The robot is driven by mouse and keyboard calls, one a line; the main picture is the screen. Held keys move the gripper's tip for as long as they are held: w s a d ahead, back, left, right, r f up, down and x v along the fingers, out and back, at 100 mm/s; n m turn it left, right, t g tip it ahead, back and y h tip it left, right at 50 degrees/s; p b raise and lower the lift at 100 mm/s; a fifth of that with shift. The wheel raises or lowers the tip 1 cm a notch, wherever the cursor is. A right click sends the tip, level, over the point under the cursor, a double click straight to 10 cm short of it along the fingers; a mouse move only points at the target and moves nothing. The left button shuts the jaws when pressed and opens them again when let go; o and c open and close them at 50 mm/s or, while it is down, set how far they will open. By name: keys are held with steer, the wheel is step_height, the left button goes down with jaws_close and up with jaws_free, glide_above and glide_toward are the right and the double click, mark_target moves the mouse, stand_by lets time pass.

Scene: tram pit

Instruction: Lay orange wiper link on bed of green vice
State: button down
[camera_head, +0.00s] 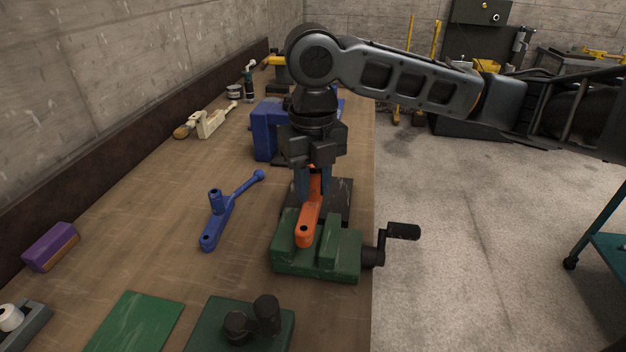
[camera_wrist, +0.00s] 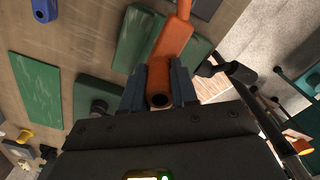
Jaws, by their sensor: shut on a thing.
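The orange wiper link (camera_head: 309,225) is in my gripper (camera_head: 312,188), over the green vice (camera_head: 318,263) on the workbench. Its near end lies across the top of the vice between the green jaws in the head view; I cannot tell whether it touches the bed. In the wrist view the fingers (camera_wrist: 158,92) close on both sides of the link (camera_wrist: 160,75), and its round hole faces the camera. The green vice (camera_wrist: 138,38) shows beyond the fingers. The link's far end is partly hidden by my gripper in the head view.
A blue link (camera_head: 222,214) lies left of the vice. A blue vice (camera_head: 265,130) stands behind. A green block with black knobs (camera_head: 240,325) and a green mat (camera_head: 134,322) are in front. The vice's crank handle (camera_head: 403,231) sticks out past the bench edge.

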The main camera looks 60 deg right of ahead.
steer(key=shift+f+b, duration=2.1)
steer(key=shift+f, duration=0.85)
steer(key=shift+f, duration=0.3)
steer(key=c, duration=0.8)
jaws_free()
step_height(320, 180, up, 8)
steer(key=shift+f, duration=0.1)
